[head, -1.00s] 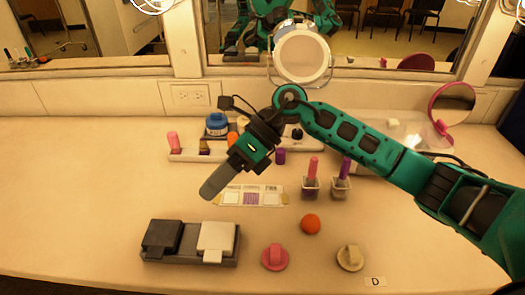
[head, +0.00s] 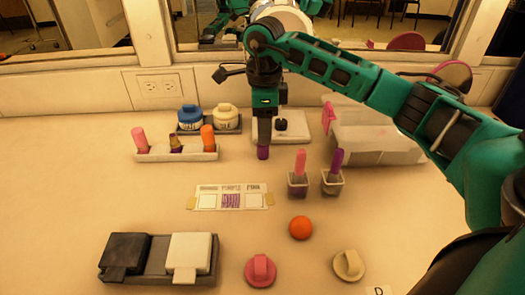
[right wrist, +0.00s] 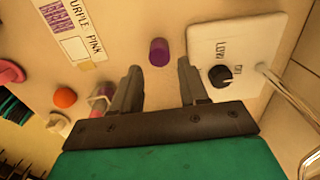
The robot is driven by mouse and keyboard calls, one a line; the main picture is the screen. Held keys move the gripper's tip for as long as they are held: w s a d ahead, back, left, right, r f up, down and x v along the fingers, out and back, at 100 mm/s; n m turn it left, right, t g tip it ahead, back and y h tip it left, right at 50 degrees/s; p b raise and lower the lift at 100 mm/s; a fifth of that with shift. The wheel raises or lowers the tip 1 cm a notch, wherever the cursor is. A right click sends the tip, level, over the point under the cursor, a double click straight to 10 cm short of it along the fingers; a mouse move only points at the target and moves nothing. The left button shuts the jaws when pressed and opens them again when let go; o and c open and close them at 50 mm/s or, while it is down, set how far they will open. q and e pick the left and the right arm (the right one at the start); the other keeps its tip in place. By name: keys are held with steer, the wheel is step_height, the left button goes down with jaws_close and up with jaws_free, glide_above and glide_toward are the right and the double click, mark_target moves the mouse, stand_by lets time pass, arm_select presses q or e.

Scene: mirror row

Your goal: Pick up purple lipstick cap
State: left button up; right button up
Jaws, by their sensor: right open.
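The purple lipstick cap (head: 263,152) stands upright on the counter, directly below my right gripper (head: 264,138) in the head view. In the right wrist view the cap (right wrist: 159,52) shows as a small purple cylinder just beyond the fingertips, in line with the gap between them. My right gripper (right wrist: 158,72) is open and empty, pointing down. Whether its fingertips reach down to the cap's height cannot be told. My left gripper is not in view.
A switch plate with a black knob (head: 281,125) sits close behind the cap. Two clear holders (head: 298,188) with pink and purple lipsticks stand front right. A swatch card (head: 231,198) lies front left. A lipstick rack (head: 176,154) is left. An orange ball (head: 301,228) is nearer.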

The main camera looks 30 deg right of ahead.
mark_target(263, 150)
step_height(263, 150, down, 6)
steer(key=shift+w+a+r+b, duration=0.1)
steer(key=shift+a+r+b, duration=0.1)
steer(key=shift+b, duration=0.35)
steer(key=shift+c, duration=0.2)
steer(key=c, duration=0.7)
